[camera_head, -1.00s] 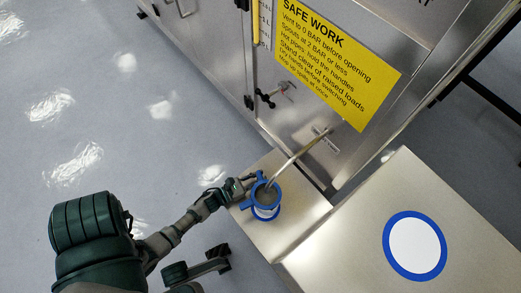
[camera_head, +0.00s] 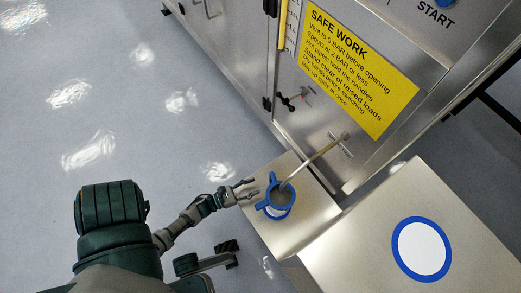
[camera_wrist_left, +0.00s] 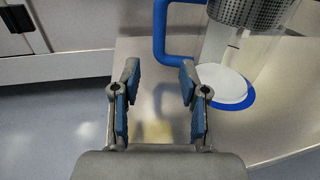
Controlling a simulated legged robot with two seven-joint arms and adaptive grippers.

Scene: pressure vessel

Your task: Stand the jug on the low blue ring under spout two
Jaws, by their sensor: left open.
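The jug (camera_head: 281,198) has a blue rim and blue handle parts. It stands upright on the low metal stand, with the tip of a thin spout (camera_head: 318,160) at its mouth. In the left wrist view its clear body (camera_wrist_left: 218,45) stands over a white disc with a blue ring (camera_wrist_left: 236,103), and its blue handle (camera_wrist_left: 160,35) points left. My left gripper (camera_head: 254,190) is just left of the jug. In the left wrist view the gripper (camera_wrist_left: 158,80) has its fingers apart, with nothing between them; the handle is beyond the fingertips. My right gripper is out of view.
A second blue ring with a white centre (camera_head: 422,250) lies on the larger metal table (camera_head: 370,230) to the right. The steel cabinet with a yellow safety sign (camera_head: 362,75) and a small valve handle (camera_head: 293,100) stands behind. Floor at left is clear.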

